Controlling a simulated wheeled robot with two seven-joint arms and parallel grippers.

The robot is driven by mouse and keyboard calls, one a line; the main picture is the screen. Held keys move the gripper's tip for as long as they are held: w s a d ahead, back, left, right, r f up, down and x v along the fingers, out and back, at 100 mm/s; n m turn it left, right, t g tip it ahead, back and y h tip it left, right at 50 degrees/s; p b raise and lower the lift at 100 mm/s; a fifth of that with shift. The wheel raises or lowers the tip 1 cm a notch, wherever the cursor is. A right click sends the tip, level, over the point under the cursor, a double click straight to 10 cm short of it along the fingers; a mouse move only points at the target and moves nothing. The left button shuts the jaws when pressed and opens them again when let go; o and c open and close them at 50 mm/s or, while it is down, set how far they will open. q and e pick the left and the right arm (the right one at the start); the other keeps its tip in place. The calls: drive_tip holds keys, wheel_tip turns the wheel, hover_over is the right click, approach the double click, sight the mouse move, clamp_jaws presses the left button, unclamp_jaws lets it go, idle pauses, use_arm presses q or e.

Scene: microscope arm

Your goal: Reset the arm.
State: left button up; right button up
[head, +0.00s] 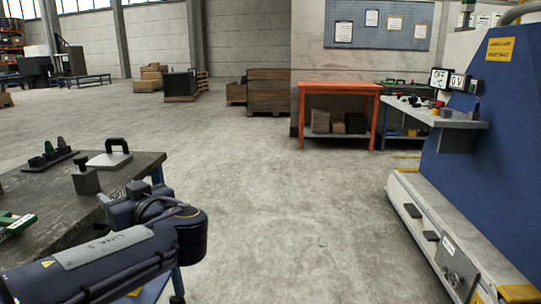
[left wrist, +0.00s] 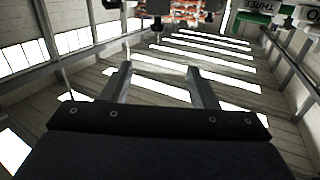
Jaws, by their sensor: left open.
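My left arm (head: 105,255) reaches in from the lower left of the head view, beside the dark table (head: 60,205). Its gripper does not show in that view. In the left wrist view my left gripper (left wrist: 161,82) has its two fingers spread apart with nothing between them. Behind the fingers are the hall's ceiling and bright windows. I cannot make out a microscope or its arm in either view. My right gripper is not in view.
The dark table holds a white plate with a black handle (head: 109,155), a grey block with a black knob (head: 85,178) and a black tray (head: 48,160). An orange table (head: 339,88) stands behind. A blue machine (head: 490,135) stands right. The middle floor is clear.

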use_arm(q)
drive_tip(key=s+a+f+m+g+h, duration=0.2)
drive_tip(key=s+a+f+g+h, duration=0.15)
drive_tip(key=s+f, duration=0.5)
drive_tip(key=s+a+f+m+g+h, duration=0.25)
drive_tip(key=s+f+h, duration=0.35)
drive_tip(key=f, duration=0.4)
drive_tip(key=s+d+f+m+h, duration=0.2)
drive_tip(key=s+d+f+h, duration=0.15)
drive_tip(key=s+d, duration=0.3)
drive_tip(key=s+d+f+m+h, duration=0.2)
drive_tip(key=s+d+f+h, duration=0.1)
drive_tip(key=s+d+h, duration=0.3)
wheel_tip(320, 180, up, 30)
drive_tip(key=y+p, duration=0.1)
drive_tip(key=p, duration=2.9)
drive_tip(key=shift+w+d+r+t, duration=0.2)
drive_tip(key=shift+d+t, duration=0.1)
drive_tip(key=shift+d, duration=0.15)
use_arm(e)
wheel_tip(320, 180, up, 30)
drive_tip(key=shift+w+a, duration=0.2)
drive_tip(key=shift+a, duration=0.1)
use_arm(q)
drive_tip(key=shift+c, duration=0.4)
